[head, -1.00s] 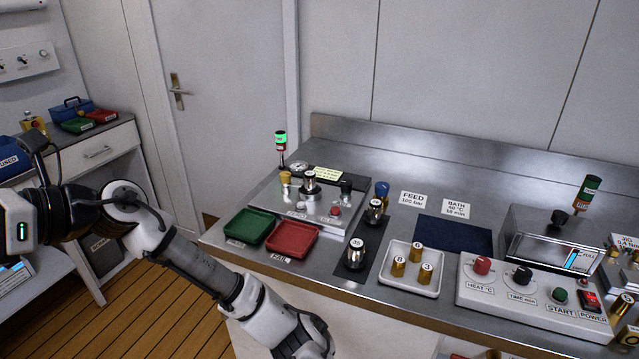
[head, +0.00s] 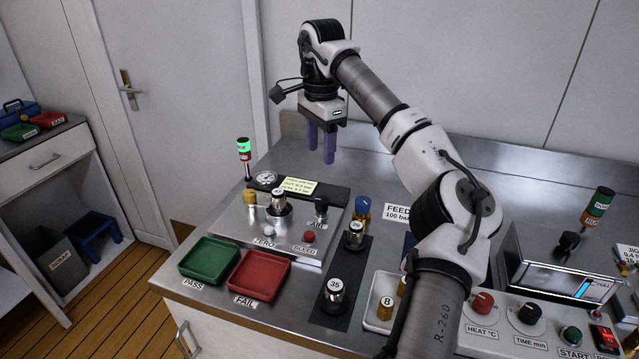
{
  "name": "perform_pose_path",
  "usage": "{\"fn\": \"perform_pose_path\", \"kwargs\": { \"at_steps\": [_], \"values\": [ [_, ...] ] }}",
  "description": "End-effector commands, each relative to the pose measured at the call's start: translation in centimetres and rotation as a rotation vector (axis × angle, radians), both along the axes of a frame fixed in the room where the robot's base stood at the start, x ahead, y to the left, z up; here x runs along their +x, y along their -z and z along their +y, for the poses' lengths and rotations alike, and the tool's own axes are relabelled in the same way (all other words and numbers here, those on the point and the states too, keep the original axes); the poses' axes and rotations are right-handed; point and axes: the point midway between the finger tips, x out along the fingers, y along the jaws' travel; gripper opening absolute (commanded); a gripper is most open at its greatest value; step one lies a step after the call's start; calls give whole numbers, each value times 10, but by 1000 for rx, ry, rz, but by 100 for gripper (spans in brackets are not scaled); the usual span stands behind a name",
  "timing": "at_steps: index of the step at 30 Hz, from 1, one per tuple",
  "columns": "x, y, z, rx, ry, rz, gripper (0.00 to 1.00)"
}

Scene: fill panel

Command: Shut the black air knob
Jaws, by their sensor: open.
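The black air knob (head: 321,206) stands at the right back of the steel fill panel (head: 240,231), with a label reading AIR in front of it. My gripper (head: 321,158) hangs above and behind the panel, pointing down. Its two purple fingers are apart with nothing between them. The fingertips are above the knob in the picture and clear of it. How far the knob is turned is too small to tell.
On the panel are a yellow knob (head: 250,197), a steel cylinder (head: 279,204), a gauge (head: 265,179), a white ZERO button (head: 269,231) and a red BLEED button (head: 309,237). A blue-topped piece (head: 362,208) stands close right of the panel. Green (head: 208,258) and red (head: 259,273) trays lie in front.

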Motion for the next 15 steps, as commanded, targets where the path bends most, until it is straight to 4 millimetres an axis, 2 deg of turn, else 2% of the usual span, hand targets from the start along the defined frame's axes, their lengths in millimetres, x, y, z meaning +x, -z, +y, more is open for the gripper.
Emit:
{"fn": "perform_pose_path", "kwargs": {
  "at_steps": [4, 7, 15],
  "values": [
    [0, 6, -4, -7, 3, 4, 51],
    [0, 18, -3, -6, 2, 6, 51],
    [-1, 72, -3, -3, 2, 7, 51]
  ]
}}
